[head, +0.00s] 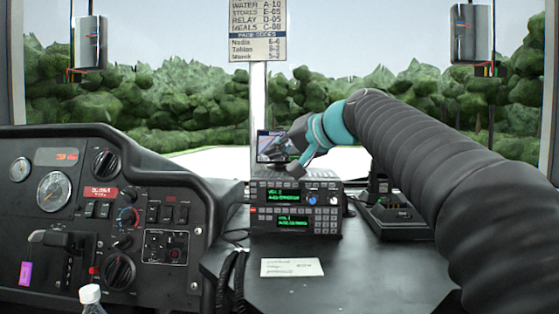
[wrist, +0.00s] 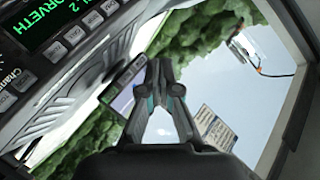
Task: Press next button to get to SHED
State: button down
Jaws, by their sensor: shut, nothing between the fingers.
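A small screen (head: 269,134) with a dark header and short white text stands above the radio unit. My gripper covers its lower right part, and no button on it is readable. The radio unit (head: 300,187) has two green displays, knobs and several small buttons. The word SHED is not readable anywhere.
A dashboard (head: 80,190) with gauges and switches fills the left. A charger base (head: 400,218) is right of the radio. A code sheet (head: 257,30) hangs above.

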aim_at(280, 173)
jog(key=shift+w+d+f+p, duration=0.1)
jog(key=shift+w+f+p, duration=0.3)
jog(key=shift+w, duration=1)
jog(key=shift+w+d+f+p, duration=0.1)
jog(key=shift+w+f+p, duration=0.3)
jog(key=shift+w, duration=1.05)
jog(key=shift+w+f+p, duration=0.3)
jog(key=shift+w+p, duration=0.15)
jog(key=shift+w, duration=0.95)
jog(key=shift+w, duration=0.15)
jog(key=shift+w+f, duration=0.1)
jog(key=shift+w, duration=0.15)
jog(key=shift+w+p, duration=0.3)
jog(key=shift+s, duration=0.1)
jog(key=shift+s+b, duration=0.3)
jog(key=shift+s, duration=0.3)
jog(key=shift+s, duration=0.1)
jog(key=shift+s+a+r+b, duration=0.1)
jog(key=shift+s+r+b, duration=0.15)
jog(key=shift+s, duration=0.55)
jog(key=shift+s+d+r+b, duration=0.1)
jog(key=shift+s+r+b, duration=0.15)
jog(key=shift+s, duration=0.5)
jog(key=shift+s+a+r+b, duration=0.1)
jog(key=shift+s+r+b, duration=0.15)
jog(key=shift+s, duration=0.55)
